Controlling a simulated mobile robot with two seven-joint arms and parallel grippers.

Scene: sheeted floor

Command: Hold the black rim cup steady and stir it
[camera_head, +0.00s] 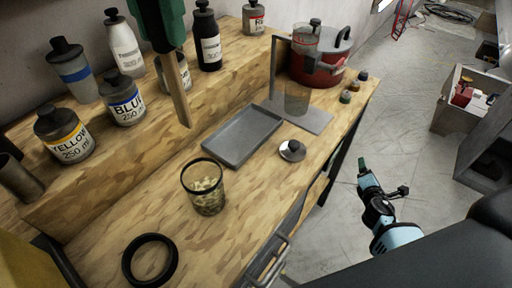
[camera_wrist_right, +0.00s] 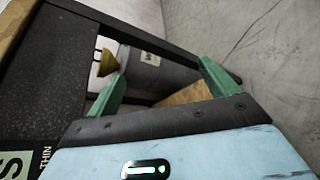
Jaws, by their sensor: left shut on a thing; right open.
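The black rim cup (camera_head: 206,197), clear with pale chunky pieces inside, stands upright on the wooden bench, apart from both grippers. My left gripper (camera_head: 165,42), green-fingered, is at the top of the head view, shut on a flat wooden stick (camera_head: 178,92). The stick points down, above and behind the cup, its lower end clear of it. My right gripper (camera_head: 366,174) is off to the right, past the bench edge over the floor. In the right wrist view its two green fingers (camera_wrist_right: 162,88) are spread apart with nothing gripped.
A grey tray (camera_head: 243,136) lies behind the cup, with a small round metal lid (camera_head: 292,151) beside it. A black ring (camera_head: 150,261) lies in front. Labelled bottles (camera_head: 122,98) stand on the raised shelf. A red pot (camera_head: 320,67) is at the far end.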

